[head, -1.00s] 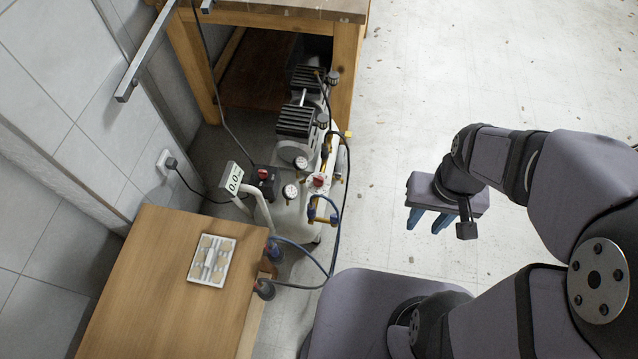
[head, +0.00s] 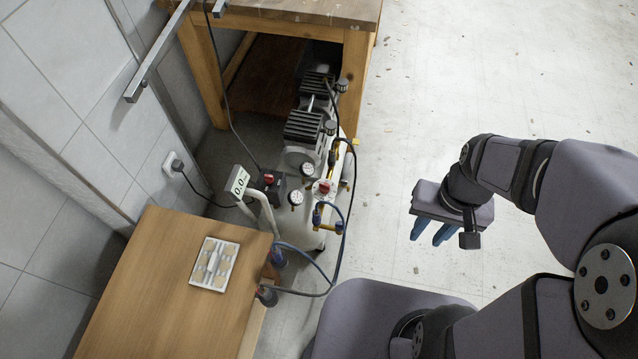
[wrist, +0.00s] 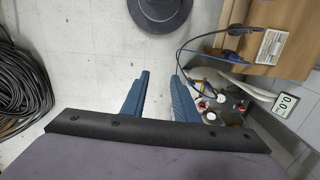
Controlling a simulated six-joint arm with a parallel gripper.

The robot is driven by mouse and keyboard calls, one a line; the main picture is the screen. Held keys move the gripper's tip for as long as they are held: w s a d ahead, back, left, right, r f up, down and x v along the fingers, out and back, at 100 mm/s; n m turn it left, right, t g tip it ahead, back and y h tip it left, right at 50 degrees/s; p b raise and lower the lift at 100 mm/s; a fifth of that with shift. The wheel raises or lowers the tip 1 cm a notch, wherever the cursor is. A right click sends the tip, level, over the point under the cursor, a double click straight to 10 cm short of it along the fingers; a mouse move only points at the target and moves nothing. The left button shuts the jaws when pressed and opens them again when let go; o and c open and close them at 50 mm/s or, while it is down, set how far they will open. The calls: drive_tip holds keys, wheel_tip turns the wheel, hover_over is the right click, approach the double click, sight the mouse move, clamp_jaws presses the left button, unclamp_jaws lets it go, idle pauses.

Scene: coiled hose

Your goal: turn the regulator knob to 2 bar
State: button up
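The compressor (head: 305,232) stands on the floor between the wooden bench and the low wooden cabinet. A red knob (head: 325,187) sits at its valve fittings, and a second red knob (head: 268,178) sits on a black box beside the display. I cannot tell for sure which one is the regulator knob. The display (head: 240,182) reads 0.0 and also shows in the wrist view (wrist: 283,106). Two round gauges are near the knobs; their needles are too small to read. My gripper (head: 432,232) is open and empty, above the floor right of the compressor. Its two blue fingers stand apart in the wrist view (wrist: 160,78).
Blue and black hoses (head: 342,235) loop out from the compressor's right side. The cabinet (head: 150,290) carries a white tray (head: 215,264). The bench (head: 355,75) stands behind. A coiled black hose (wrist: 22,85) lies on the floor. The floor at right is clear.

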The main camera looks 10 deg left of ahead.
drive_tip(key=w+a+f+m+g+y+b, duration=0.1)
drive_tip(key=a+f+m+y+b, duration=0.15)
drive_tip(key=f+b, duration=0.35)
drive_tip(key=w+a+f+m+g+y+b, duration=0.1)
drive_tip(key=a+f+m+b, duration=0.1)
drive_tip(key=a+f+b, duration=0.3)
drive_tip(key=m+t+y+b, duration=0.5)
drive_tip(key=m+y+b, duration=0.95)
drive_tip(key=b, duration=2.05)
approach(315, 186)
wheel_tip(315, 186, up, 4)
drive_tip(key=d, duration=0.2)
drive_tip(key=shift+s+a+r+h, duration=0.1)
drive_tip(key=shift+s+h, duration=0.2)
drive_tip(key=a+b, duration=0.1)
drive_tip(key=a, duration=0.3)
drive_tip(key=w+a+b, duration=0.1)
drive_tip(key=a, duration=0.2)
drive_tip(key=w+a+b, duration=0.1)
drive_tip(key=a, duration=0.3)
drive_tip(key=shift+a, duration=0.4)
clamp_jaws()
